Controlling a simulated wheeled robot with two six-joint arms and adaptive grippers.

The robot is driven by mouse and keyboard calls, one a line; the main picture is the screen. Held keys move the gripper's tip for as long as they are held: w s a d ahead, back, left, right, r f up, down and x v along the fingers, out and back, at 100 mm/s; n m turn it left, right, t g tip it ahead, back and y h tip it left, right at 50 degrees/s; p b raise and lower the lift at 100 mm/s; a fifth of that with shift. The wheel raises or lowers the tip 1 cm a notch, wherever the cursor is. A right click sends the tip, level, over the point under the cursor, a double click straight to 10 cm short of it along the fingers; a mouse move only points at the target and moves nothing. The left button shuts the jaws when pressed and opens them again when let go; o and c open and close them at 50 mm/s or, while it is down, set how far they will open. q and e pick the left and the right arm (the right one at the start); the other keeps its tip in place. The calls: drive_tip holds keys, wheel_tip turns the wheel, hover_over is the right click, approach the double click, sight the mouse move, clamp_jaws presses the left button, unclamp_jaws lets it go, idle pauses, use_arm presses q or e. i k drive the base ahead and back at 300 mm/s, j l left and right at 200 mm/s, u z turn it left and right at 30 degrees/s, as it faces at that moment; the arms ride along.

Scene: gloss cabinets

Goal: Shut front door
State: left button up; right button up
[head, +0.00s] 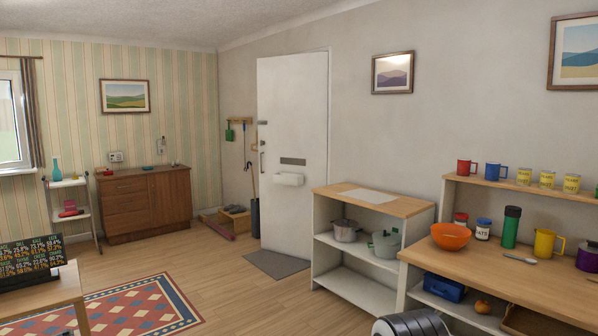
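The white front door (292,115) stands in the middle of the head view, on the grey wall. It appears swung partly open into the room, with its free edge on the left and its hinge side at the right by the frame. A handle and lock (262,150) sit on the left edge. A dark letter slot (293,161) and a white box-like fitting (289,179) are on its face. The doorway behind it is hidden.
A grey doormat (276,264) lies before the door. An open shelf unit (375,208) stands just right of it. An umbrella stand (255,217) and low wooden rack (233,221) are to its left. The wooden floor (225,290) is clear beside the patterned rug (135,305).

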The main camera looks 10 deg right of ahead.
sight(293, 90)
drive_tip(key=i, duration=6.45)
drive_tip(key=l+z, duration=0.05)
drive_tip(key=l, duration=0.1)
